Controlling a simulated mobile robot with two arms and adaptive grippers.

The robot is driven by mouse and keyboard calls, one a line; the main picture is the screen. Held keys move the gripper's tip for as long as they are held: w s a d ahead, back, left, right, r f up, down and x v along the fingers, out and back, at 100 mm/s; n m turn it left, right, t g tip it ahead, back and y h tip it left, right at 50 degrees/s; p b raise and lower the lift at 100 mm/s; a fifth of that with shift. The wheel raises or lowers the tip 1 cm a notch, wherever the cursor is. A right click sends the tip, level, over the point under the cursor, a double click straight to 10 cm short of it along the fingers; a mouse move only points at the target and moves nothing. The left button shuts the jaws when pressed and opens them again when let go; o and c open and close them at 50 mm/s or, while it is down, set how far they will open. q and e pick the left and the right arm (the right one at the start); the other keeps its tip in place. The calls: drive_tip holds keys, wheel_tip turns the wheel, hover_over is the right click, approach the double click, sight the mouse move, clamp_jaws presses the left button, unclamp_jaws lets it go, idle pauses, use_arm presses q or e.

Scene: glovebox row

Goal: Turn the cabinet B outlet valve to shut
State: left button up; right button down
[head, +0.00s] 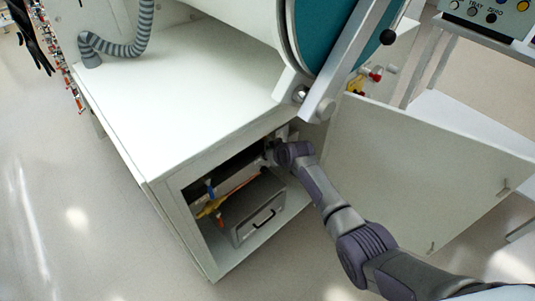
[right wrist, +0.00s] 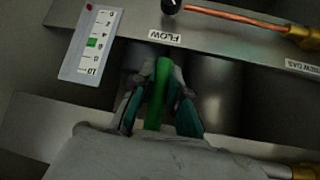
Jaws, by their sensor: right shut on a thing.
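My right arm reaches into the open lower cabinet (head: 160,190) in the head view. Its gripper (head: 272,152) is at the upper right of the opening, partly hidden by the frame and shade. In the right wrist view the gripper (right wrist: 160,98) is shut on a green handle (right wrist: 163,72), which stands between the two fingers. The handle lies just below a label reading FLOW (right wrist: 164,37). No label naming cabinet B or outlet is readable, so I cannot tell from lettering which valve this is. The handle's base is hidden by the fingers. My left gripper is not in view.
The open cabinet door (head: 420,180) stands to the right of my arm. Inside are a grey box (head: 250,208) with a black handle and yellow fittings (head: 208,208). A white flow gauge (right wrist: 92,42) and copper pipe (right wrist: 240,18) are close to the gripper.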

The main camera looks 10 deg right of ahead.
idle(0.3)
drive_tip(key=c, duration=1.2)
unclamp_jaws()
drive_tip(key=shift+o, duration=0.2)
drive_tip(key=shift+s, duration=0.1)
drive_tip(key=v, duration=1.2)
